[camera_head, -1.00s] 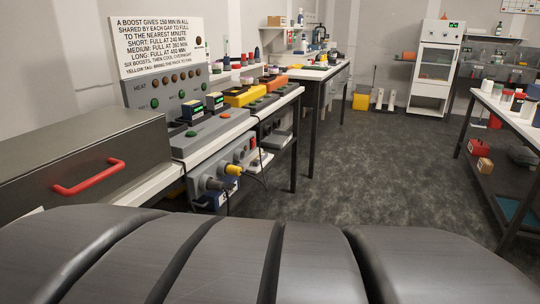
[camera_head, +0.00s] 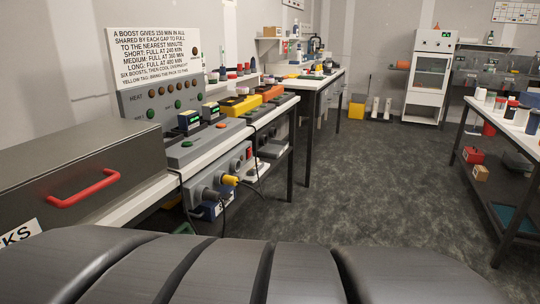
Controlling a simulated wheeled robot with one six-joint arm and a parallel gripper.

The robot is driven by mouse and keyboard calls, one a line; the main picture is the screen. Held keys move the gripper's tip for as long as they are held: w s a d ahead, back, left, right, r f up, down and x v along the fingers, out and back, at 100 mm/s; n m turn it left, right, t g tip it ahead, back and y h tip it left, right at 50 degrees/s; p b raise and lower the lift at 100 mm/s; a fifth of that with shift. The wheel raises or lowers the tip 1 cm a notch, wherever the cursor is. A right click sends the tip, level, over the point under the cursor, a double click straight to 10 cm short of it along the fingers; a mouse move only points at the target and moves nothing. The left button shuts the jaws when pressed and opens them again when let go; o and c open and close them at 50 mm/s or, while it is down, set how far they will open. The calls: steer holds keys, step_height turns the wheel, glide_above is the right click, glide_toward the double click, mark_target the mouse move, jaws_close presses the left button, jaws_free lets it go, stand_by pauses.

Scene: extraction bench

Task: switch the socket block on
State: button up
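The grey socket block (camera_head: 208,183) is fixed under the front edge of the long bench at left. A yellow plug (camera_head: 230,180) and a dark plug (camera_head: 196,191) sit at its near end, with cables hanging from them. A small red part (camera_head: 249,154) shows at its far end; I cannot tell whether it is a switch or how it is set. My gripper is not in view. A dark ribbed part of my own body fills the bottom of the picture.
A dark cabinet with a red handle (camera_head: 83,188) stands at near left. A control panel (camera_head: 152,102) and a sign (camera_head: 153,57) stand on the bench (camera_head: 141,205). Open floor (camera_head: 367,175) lies to the right, up to another table (camera_head: 515,178).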

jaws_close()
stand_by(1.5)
